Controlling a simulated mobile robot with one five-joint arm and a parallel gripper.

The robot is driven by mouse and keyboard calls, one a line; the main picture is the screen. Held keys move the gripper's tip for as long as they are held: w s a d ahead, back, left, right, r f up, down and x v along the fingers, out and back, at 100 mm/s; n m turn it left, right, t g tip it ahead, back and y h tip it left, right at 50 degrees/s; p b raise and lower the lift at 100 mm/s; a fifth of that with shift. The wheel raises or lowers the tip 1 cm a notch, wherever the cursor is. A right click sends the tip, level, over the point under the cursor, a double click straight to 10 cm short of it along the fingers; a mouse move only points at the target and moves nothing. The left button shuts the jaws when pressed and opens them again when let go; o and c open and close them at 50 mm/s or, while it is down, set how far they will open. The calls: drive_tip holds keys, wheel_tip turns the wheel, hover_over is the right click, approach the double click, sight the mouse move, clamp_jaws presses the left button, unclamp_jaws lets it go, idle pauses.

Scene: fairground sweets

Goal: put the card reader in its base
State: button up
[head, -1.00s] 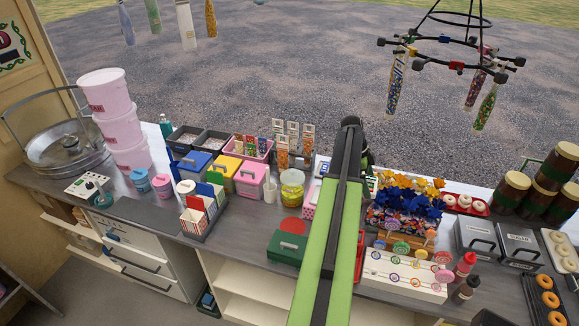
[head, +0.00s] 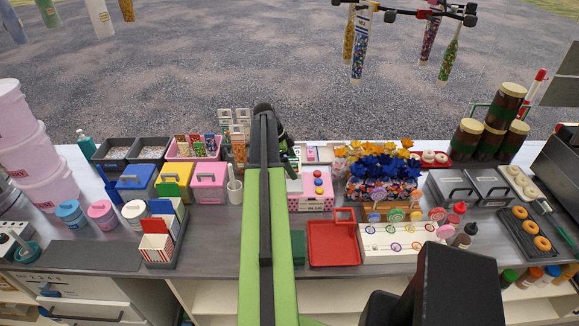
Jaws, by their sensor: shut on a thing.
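My gripper (head: 287,152) is a dark shape just right of the far end of my green arm, which partly hides it. It is shut and points down at the back half of the counter. A small pale block (head: 293,184) shows just below it, beside the arm. It appears to be the card reader in the jaws, but its outline is largely hidden. I cannot make out the card reader's base; it may be behind my arm or among the small items at the back.
A pink dotted box (head: 318,203) with coloured balls stands just right of the gripper. A red tray (head: 333,246) and a white lollipop stand (head: 390,246) are nearer. Bottles hang above the back right.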

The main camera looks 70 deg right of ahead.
wheel_tip(320, 180, down, 5)
drive_tip(key=b, duration=0.5)
drive_tip(key=shift+s+f, duration=0.1)
drive_tip(key=shift+f, duration=0.05)
drive_tip(key=shift+f, duration=0.25)
idle(0.4)
drive_tip(key=shift+f+b, duration=0.3)
drive_tip(key=shift+b, duration=0.2)
drive_tip(key=shift+a, duration=0.15)
